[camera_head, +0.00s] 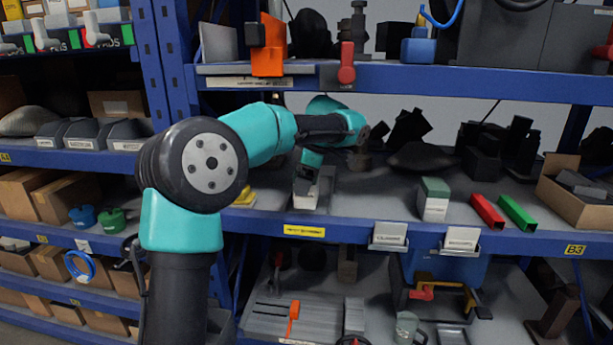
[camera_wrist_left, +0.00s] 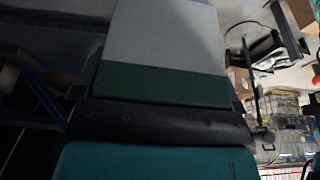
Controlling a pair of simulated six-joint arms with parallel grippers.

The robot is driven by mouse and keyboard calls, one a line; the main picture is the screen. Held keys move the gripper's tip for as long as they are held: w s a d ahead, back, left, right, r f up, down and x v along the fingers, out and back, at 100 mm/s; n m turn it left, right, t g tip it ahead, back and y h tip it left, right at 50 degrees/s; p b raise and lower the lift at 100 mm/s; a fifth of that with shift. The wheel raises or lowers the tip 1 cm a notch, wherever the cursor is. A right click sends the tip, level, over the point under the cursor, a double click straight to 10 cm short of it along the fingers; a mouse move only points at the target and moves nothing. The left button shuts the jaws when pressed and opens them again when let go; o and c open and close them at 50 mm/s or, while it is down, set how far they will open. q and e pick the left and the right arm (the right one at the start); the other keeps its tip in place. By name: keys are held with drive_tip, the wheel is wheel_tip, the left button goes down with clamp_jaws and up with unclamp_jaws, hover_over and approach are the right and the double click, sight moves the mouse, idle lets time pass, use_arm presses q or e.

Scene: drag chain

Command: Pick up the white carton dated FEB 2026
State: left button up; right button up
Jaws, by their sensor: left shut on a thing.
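My left gripper (camera_head: 306,183) points down at the middle shelf and is shut on a white carton (camera_head: 305,201). The carton is over a grey tray-like spot near the shelf's front edge; I cannot tell whether it touches the surface. In the left wrist view the held carton (camera_wrist_left: 165,35) fills the upper middle, pale with a dark green band. A second white carton (camera_head: 434,208) with a green top stands upright on the shelf to the right. No date is legible on either carton. My right gripper is not in view.
A red bar (camera_head: 487,211) and a green bar (camera_head: 517,212) lie right of the standing carton. An open cardboard box (camera_head: 575,190) is at the far right. The blue upper shelf (camera_head: 450,76) passes above my left gripper. Bare shelf lies between the cartons.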

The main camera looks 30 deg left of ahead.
use_arm(q)
drive_tip(key=s+d, duration=0.5)
drive_tip(key=s, duration=0.7)
drive_tip(key=shift+s, duration=0.35)
drive_tip(key=shift+d, duration=0.1)
